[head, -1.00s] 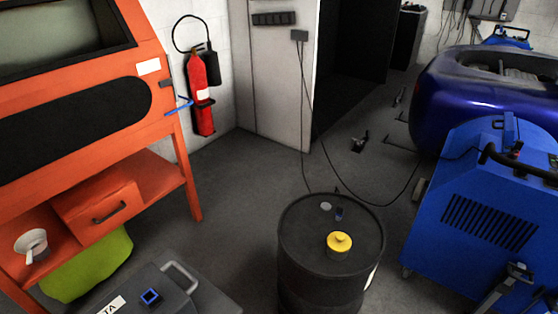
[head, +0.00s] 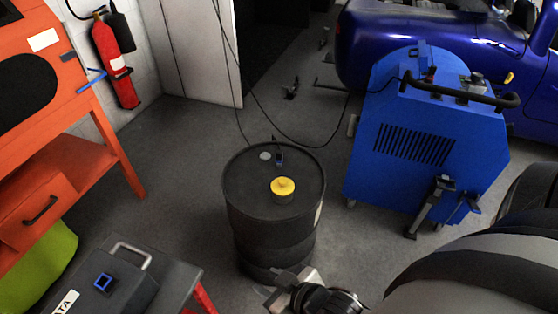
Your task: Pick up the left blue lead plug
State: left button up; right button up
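My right gripper (head: 281,287) is low at the bottom of the head view, in front of the drum's base in the picture and apart from the plug. Its fingers are partly cut off and small, so whether it is open or shut is unclear. My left gripper is out of view.
A yellow knob (head: 283,187) and a pale disc share the drum top. A blue machine (head: 420,135) stands to the right, an orange cabinet (head: 90,165) to the left. A dark case (head: 135,280) with a blue square ring is at lower left. Dark leads cross the floor behind the drum.

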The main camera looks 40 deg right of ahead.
aim_at(279, 155)
jog(key=u, duration=3.15)
jog(key=k, duration=1.85)
jog(key=z, duration=2.1)
jog(key=i, duration=0.5)
jog(key=z, duration=0.15)
